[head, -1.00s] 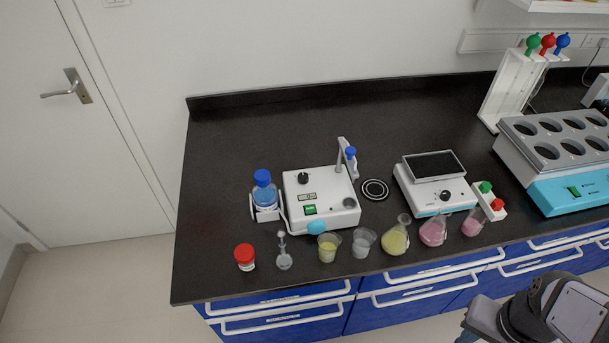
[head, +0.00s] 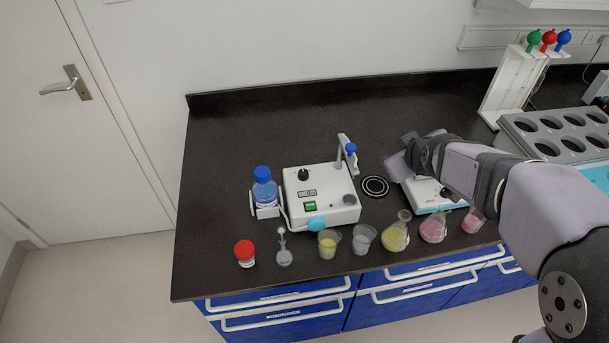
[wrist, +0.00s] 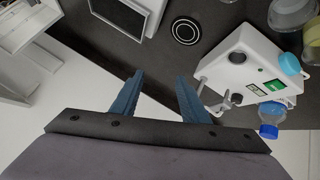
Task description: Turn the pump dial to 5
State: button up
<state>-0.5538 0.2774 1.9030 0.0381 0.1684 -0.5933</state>
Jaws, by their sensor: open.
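The pump is a white box (head: 325,205) left of the bench's middle, with a small display and a green switch. Its black dial (head: 303,174) sits on the top face near the back left; the pointer setting is too small to read. In the wrist view the pump (wrist: 262,62) is at the upper right, and a small dark knob that looks like the dial (wrist: 236,98) is near its lower edge. My gripper (head: 405,160) is right of the pump, above the white balance. Its blue fingers (wrist: 160,82) are apart and empty, touching nothing visible.
A post with a blue-capped piece (head: 350,152) rises at the pump's back right. A blue-capped bottle (head: 264,188) stands at its left. Several beakers and flasks line the front edge. A round black pad (head: 375,187) lies between pump and balance (head: 423,193). The bench behind the pump is clear.

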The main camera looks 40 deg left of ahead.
jog(key=a+r+n+t+y, duration=0.1)
jog(key=a+r+n+y, duration=0.25)
jog(key=a, duration=0.85)
jog(key=m+y, duration=0.3)
send_over(304, 174)
jog(key=s+a, duration=0.3)
jog(key=s, duration=0.1)
notch_tip(304, 174, down, 7)
jog(key=d+f+m, duration=0.1)
jog(key=d, duration=0.2)
jog(key=s+d+f+m+h, duration=0.1)
jog(key=d+f+m, duration=0.1)
jog(key=d+f+m+h, duration=0.1)
jog(key=d+f, duration=0.1)
jog(key=d, duration=0.1)
jog(key=shift+s+d+f+t+b, duration=0.15)
jog(key=shift+s+d+t+b, duration=0.15)
jog(key=shift+t+b, duration=0.1)
jog(key=shift+w+a, duration=0.1)
jog(key=shift+w, duration=0.05)
jog(key=shift+p+x, duration=1.1)
jog(key=shift+x, duration=2.45)
jog(key=c, duration=1)
